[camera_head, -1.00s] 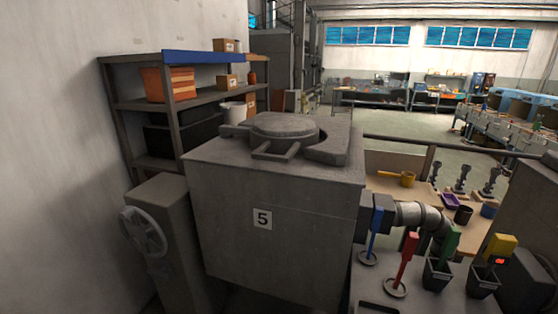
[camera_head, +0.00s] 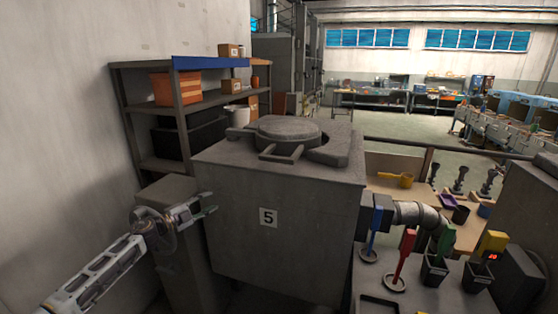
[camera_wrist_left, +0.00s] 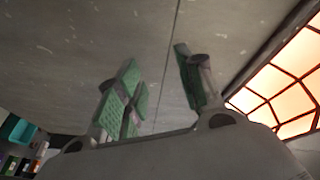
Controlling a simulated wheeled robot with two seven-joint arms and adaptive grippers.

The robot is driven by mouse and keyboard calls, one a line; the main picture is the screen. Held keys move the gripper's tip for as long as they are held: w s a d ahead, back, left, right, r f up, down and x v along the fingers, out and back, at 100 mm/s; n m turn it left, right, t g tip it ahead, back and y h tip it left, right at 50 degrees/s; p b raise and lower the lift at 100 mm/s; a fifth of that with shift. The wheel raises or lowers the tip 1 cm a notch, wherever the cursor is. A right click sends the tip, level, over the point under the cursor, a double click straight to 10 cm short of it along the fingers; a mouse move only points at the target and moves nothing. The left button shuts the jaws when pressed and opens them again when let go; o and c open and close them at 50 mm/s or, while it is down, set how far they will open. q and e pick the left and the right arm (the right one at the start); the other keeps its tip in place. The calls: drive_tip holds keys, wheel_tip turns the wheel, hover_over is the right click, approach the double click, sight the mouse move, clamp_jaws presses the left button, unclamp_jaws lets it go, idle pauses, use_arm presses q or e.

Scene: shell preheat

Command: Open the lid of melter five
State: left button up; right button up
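Melter five (camera_head: 280,215) is a grey box-shaped furnace with a "5" label (camera_head: 268,217) on its front. Its round lid (camera_head: 288,130) lies flat on top, with a bar handle (camera_head: 281,153) on the near side. My left gripper (camera_head: 210,204) is in front of the melter's left side, well below the lid and apart from the handle. In the left wrist view its green-padded fingers (camera_wrist_left: 158,92) are spread with nothing between them. My right gripper is not in view.
At right, a bench (camera_head: 368,284) holds coloured-handled tools (camera_head: 405,255).

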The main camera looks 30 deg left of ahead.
use_arm(q)
drive_tip(key=d+r+m+g+h, duration=0.2)
drive_tip(key=d+r+m+h, duration=0.5)
drive_tip(key=d+r, duration=0.9)
wheel_tip(320, 180, up, 3)
drive_tip(key=m, duration=0.2)
drive_tip(key=shift+s+d+f+m+g+p, duration=0.15)
drive_tip(key=shift+s+d+m+g+p, duration=0.15)
drive_tip(key=shift+s+g+p, duration=0.1)
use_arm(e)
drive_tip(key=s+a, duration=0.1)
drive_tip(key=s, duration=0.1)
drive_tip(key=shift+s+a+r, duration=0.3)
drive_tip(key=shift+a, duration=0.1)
use_arm(q)
drive_tip(key=shift+w, duration=0.1)
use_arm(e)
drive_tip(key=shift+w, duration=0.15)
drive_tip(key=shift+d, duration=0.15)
